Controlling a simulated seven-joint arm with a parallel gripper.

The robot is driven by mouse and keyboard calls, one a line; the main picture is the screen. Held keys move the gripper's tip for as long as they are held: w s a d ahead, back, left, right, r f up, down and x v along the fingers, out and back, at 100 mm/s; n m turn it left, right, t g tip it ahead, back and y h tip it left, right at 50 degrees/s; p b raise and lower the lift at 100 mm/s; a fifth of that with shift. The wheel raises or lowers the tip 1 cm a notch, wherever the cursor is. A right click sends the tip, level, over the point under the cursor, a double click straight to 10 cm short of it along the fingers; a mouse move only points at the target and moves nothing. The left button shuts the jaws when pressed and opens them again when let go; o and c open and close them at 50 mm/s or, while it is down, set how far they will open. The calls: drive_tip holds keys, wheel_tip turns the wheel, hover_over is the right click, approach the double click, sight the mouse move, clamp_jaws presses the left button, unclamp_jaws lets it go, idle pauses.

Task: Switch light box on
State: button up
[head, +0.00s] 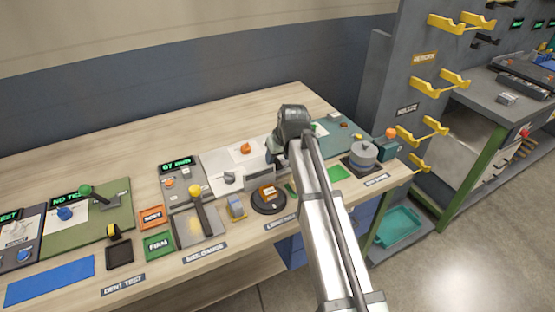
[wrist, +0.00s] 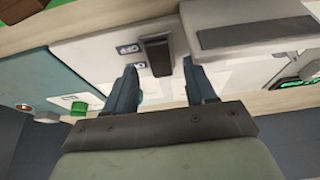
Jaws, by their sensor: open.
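My gripper (wrist: 159,66) is open. Its two dark blue fingers stand apart, and the switch shows between their tips with nothing held. I cannot tell whether the tips touch the panel. In the head view my gripper (head: 273,155) is over the back middle of the bench, and my arm hides most of the panel and the switch. I cannot tell the switch position or see a lit face.
The wooden bench (head: 120,150) also holds a dark round stand (head: 268,204), a lever with a yellow knob (head: 198,205), a grey round pot (head: 363,152) and a green mat (head: 85,225). A grey rack with yellow hooks (head: 440,82) stands at the right. The bench's back left is clear.

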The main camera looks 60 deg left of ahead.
sight(276, 163)
drive_tip(key=shift+x, duration=1.15)
